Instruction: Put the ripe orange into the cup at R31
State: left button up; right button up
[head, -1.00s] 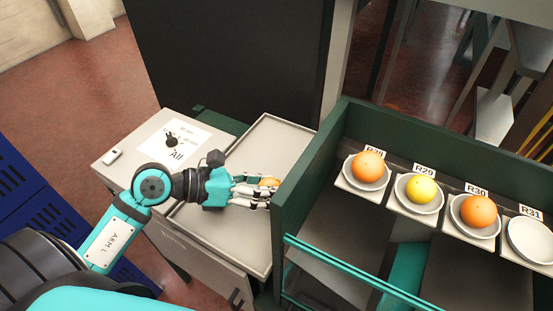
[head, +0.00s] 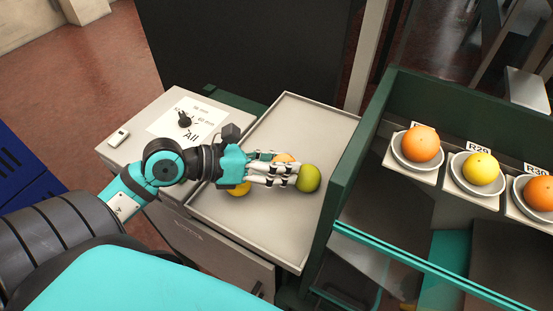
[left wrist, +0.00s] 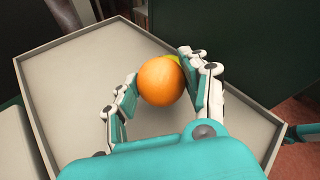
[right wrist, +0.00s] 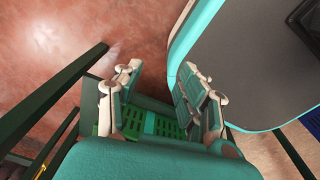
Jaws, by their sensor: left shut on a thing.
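My left gripper (head: 288,172) is above the grey tray, its fingers closed around an orange-coloured fruit (head: 284,158). In the left wrist view the same fruit (left wrist: 161,84) sits between the two sets of fingers (left wrist: 160,70). A green fruit (head: 308,179) lies just beyond the fingertips, and a yellow-orange one (head: 238,188) lies partly hidden under the hand. The cup at R31 is outside the head view now. My right gripper (right wrist: 158,84) is open and empty in the right wrist view, away from the tray.
The tray (head: 262,238) has low rims. A green-walled rack (head: 352,178) stands to its right. Its white bowls hold an orange fruit (head: 420,144), a yellow one (head: 481,169) at R29 and another orange one (head: 540,193). A dial panel (head: 184,119) is left of the tray.

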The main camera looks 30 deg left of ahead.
aim_at(275, 149)
pick_arm(q)
jog(key=shift+w+a+p, duration=0.75)
jog(key=shift+w+a, duration=0.05)
jog(key=shift+w, duration=0.15)
jog(key=w+a, duration=0.1)
jog(key=w, duration=0.1)
jog(key=w+a, duration=0.1)
jog(key=a, duration=0.1)
jog(key=shift+w+f+p, duration=0.2)
jog(key=shift+w+p, duration=0.15)
jog(key=shift+w, duration=0.05)
jog(key=shift+w+a+f, duration=0.1)
jog(key=shift+w+a, duration=0.1)
jog(key=shift+w, duration=0.05)
jog(key=shift+w+a+f, duration=0.1)
jog(key=shift+f, duration=0.15)
notch_tip(275, 149, down, 2)
jog(key=shift+f+p, duration=0.1)
jog(key=shift+p, duration=0.2)
jog(key=shift+f, duration=0.45)
pick_arm(e)
jog(key=shift+s+a+r, duration=0.3)
jog(key=shift+a+r, duration=0.35)
jog(key=shift+r, duration=0.25)
pick_arm(q)
jog(key=shift+f, duration=0.15)
pick_arm(e)
jog(key=shift+f, duration=0.1)
